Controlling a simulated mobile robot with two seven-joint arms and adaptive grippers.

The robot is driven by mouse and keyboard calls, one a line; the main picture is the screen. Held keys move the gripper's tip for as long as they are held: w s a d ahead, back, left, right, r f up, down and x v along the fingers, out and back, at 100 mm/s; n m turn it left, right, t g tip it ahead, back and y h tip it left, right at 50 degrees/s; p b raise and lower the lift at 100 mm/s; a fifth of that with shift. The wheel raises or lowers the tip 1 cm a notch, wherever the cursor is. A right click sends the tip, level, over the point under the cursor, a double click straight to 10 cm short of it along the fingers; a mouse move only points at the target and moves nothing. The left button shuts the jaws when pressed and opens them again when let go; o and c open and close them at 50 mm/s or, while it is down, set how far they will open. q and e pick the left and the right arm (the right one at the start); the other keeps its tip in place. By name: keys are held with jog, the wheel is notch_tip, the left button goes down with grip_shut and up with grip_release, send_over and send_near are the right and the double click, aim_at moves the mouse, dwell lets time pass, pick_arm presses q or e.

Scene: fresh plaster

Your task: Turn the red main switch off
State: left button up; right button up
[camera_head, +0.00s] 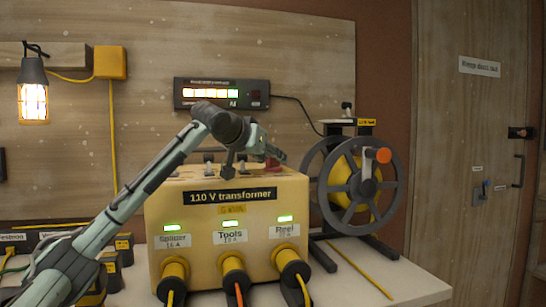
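The yellow box labelled "110 V transformer" (225,215) stands on the pale bench. A small red part (273,164), which looks like the red main switch, shows on its top towards the right; my gripper partly hides it. My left arm comes in from the lower left and bends over the box. My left gripper (262,160) is above the box top, close to the red part. I cannot tell whether it touches it or how its fingers stand. Three green lights are lit on the box front. My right gripper is not in view.
A cable reel (352,190) with an orange knob stands right of the box. Several cables plug into the box front. A lit lamp (33,95) hangs at left. A lit display (222,94) is on the wall. The bench (395,282) has free room at front right.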

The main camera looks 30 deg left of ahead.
pick_arm(q)
jog(key=shift+w+f, duration=0.15)
jog(key=shift+w, duration=0.2)
grip_shut()
